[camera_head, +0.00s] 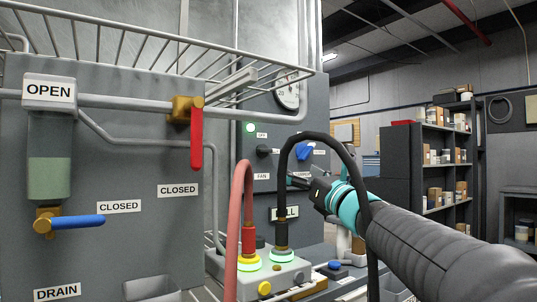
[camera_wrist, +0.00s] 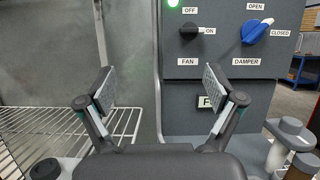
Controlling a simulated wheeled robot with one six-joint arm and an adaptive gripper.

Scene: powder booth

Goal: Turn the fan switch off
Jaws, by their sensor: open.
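The fan switch (camera_wrist: 190,31) is a small black knob on a dark grey panel (camera_wrist: 225,80), with OFF above it, ON to its right and FAN below. Its pointer is turned right toward ON in the wrist view. It also shows in the head view (camera_head: 263,150). My gripper (camera_wrist: 161,85) is open and empty, its two padded fingers wide apart. In the wrist view the switch lies above the gap between the fingers, apart from them. In the head view my gripper (camera_head: 300,182) is below and right of the switch, partly behind a black hose.
A blue damper knob (camera_wrist: 255,32) sits right of the switch, pointing toward CLOSED. A green lamp (camera_head: 250,127) glows above the switch. A black hose (camera_head: 320,140) and red hose (camera_head: 240,200) rise in front. A wire rack (camera_wrist: 30,135) is at left.

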